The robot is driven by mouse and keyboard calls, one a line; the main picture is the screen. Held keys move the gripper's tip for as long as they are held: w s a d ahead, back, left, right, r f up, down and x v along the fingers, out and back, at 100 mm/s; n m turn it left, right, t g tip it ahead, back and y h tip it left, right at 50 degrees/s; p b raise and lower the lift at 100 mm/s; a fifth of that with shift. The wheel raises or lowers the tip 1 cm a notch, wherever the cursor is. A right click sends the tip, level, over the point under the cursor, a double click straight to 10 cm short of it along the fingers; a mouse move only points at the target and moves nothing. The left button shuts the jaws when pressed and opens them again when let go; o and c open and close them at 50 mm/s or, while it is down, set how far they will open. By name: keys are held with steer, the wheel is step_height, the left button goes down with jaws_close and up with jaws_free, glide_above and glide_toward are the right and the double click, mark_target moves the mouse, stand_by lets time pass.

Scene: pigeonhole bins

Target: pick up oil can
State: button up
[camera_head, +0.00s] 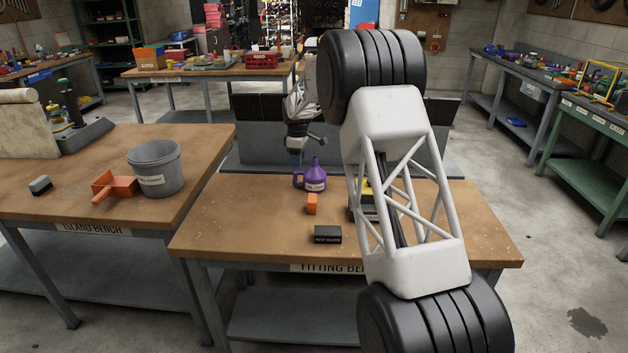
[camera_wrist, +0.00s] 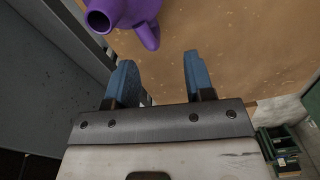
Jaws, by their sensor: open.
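The purple oil can (camera_head: 314,179) stands upright on the fitting bench near its back edge, with a pale label on its front. My gripper (camera_head: 295,154) is above and slightly left of the can in the head view, small and partly unclear there. In the wrist view my gripper (camera_wrist: 158,62) has two blue fingers spread apart with nothing between them. Part of the purple can (camera_wrist: 138,12) shows at the top edge of that view, beyond the fingertips and apart from them. The rest of the can is cut off there.
On the fitting bench (camera_head: 230,222) are an orange block (camera_head: 311,204), a black labelled box (camera_head: 327,234) and a yellow-and-black item (camera_head: 368,208) partly hidden by my arm. A grey divider (camera_head: 255,150) stands behind. The island bench at left holds a grey bucket (camera_head: 156,168) and an orange scoop (camera_head: 113,187).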

mark_target(295, 174)
steer(key=shift+w+a+f+n, duration=0.15)
steer(key=shift+w+a+f, duration=0.25)
steer(key=shift+f, duration=0.15)
steer(key=shift+w+a+f+n, duration=0.15)
steer(key=shift+w+a+f, duration=0.2)
steer(key=shift+f, duration=0.2)
steer(key=shift+f, duration=0.1)
steer(key=shift+f, duration=1.2)
steer(key=shift+f, duration=0.1)
steer(key=shift+s+d+f, duration=0.1)
steer(key=shift+f, duration=2.45)
steer(key=shift+c, duration=0.2)
jaws_close()
